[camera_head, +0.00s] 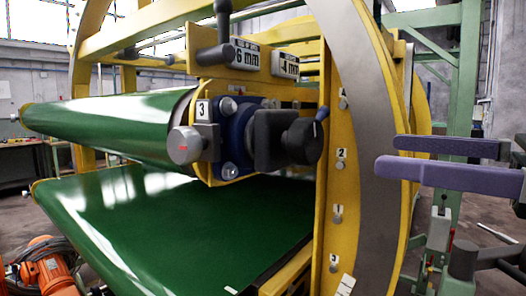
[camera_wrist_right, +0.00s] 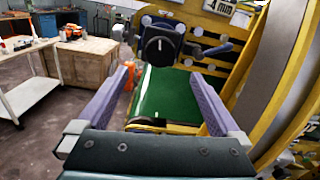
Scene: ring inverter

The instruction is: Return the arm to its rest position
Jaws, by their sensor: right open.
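My right gripper (camera_head: 425,160) is at the right side of the head view, with two purple fingers apart and nothing between them. The same black knob (camera_head: 302,141) shows in the head view on the yellow bracket by the upper roller. My left gripper is not in view.
The large yellow ring (camera_head: 405,130) stands close to the left of my right gripper. Green belts (camera_head: 170,220) run to the left. An orange motor (camera_head: 48,268) is at the lower left. Wooden benches (camera_wrist_right: 88,60) stand at the left in the wrist view, with clear floor in front.

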